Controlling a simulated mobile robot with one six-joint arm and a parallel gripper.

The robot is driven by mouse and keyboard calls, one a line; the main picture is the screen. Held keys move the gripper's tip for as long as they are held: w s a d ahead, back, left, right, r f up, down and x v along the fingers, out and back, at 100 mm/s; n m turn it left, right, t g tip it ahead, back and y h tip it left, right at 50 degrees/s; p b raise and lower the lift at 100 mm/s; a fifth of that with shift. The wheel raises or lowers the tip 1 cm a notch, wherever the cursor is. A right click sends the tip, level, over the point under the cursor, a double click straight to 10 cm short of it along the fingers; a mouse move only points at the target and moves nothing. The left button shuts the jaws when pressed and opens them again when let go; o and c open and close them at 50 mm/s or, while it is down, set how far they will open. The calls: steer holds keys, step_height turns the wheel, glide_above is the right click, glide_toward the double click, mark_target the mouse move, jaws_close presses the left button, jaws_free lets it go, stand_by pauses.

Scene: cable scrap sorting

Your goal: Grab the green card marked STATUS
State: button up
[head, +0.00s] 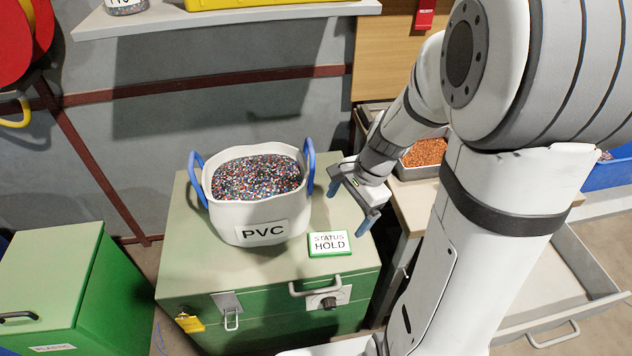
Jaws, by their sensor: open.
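A small card (330,243) with a green edge and a white face reading STATUS HOLD lies on the pale green top of a chest (185,262), near its front right edge. My gripper (349,208) is open and empty, with two blue fingertips. In the picture it is above and slightly right of the card, apart from it. The card is fully visible. The exact height of the fingers over the chest top is hard to tell.
A white PVC tub (232,226) with blue handles, full of coloured granules, stands left of the card. A latch (228,308) and a handle (318,287) are on the chest front. A tray of orange granules (425,153) is behind my arm. A green bin (50,275) stands left.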

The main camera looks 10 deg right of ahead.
mark_target(331, 241)
steer(key=w+f+m+b, duration=0.1)
steer(key=f+m, duration=0.1)
steer(key=f, duration=0.2)
steer(key=w+d+f+m+b, duration=0.1)
steer(key=f, duration=0.3)
steer(key=f+m+y+b, duration=0.1)
steer(key=f+m, duration=0.1)
steer(key=f, duration=0.2)
steer(key=shift+w+d+m+b, duration=0.15)
steer(key=shift+w+m+b, duration=0.15)
steer(key=shift+w, duration=0.1)
steer(key=x, duration=0.2)
steer(key=b+x, duration=0.1)
steer(key=x, duration=0.1)
steer(key=b+x, duration=0.1)
steer(key=x, duration=0.1)
steer(key=shift+w+a+r, duration=0.2)
steer(key=shift+w+a, duration=0.1)
steer(key=shift+w, duration=0.1)
steer(key=shift+r, duration=0.1)
steer(key=shift+c, duration=0.2)
steer(key=c, duration=1.1)
